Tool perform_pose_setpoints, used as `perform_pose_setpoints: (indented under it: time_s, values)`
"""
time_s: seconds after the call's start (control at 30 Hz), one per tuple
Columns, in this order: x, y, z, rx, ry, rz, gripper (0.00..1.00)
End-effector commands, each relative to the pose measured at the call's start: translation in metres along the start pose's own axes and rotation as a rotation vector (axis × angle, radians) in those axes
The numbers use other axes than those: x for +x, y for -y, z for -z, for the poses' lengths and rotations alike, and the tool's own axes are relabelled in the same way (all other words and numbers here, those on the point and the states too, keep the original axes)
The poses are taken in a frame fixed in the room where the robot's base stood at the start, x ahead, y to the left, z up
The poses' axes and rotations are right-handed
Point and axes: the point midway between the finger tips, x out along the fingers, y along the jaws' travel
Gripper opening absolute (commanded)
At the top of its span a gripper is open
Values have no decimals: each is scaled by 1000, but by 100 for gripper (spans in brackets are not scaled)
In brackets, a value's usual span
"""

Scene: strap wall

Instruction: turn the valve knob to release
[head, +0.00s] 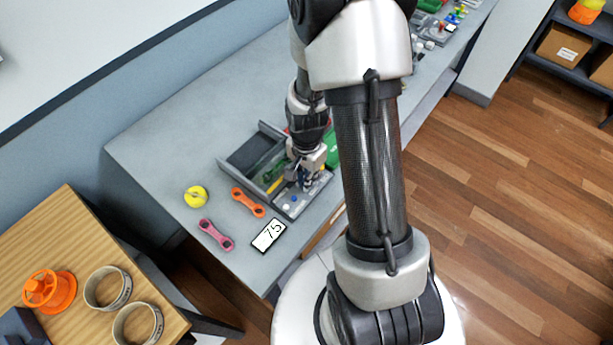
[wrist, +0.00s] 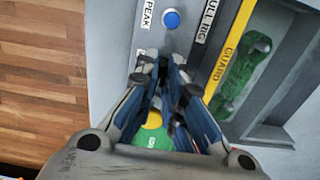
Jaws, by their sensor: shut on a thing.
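My gripper (wrist: 162,72) points down at a grey control panel, and its fingers are close together over it in the wrist view. It is shut on what appears to be the valve knob, which is mostly hidden between the fingers. A yellow patch and a green label (wrist: 157,139) show between the fingers. A blue button (wrist: 171,19) sits on the panel beside a "PEAK" label, apart from the fingers. In the head view my gripper (head: 304,186) stands over the panel (head: 291,212), at the front of the grey rig.
A yellow "GUARD" strip (wrist: 229,52) and a green part (wrist: 243,76) lie right of the fingers. On the bench are an orange link (head: 248,202), a pink link (head: 215,234), a yellow round thing (head: 195,196) and a "75" display (head: 268,235).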

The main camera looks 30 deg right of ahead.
Motion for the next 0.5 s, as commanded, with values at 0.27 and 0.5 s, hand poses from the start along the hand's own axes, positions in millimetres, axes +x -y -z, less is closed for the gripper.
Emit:
perform_pose_setpoints:
  time_s: [0.27, 0.5]
  values:
    - [0, 0, 0, 2, 0, 0, 13]
    - [0, 0, 0, 1, 0, 0, 29]
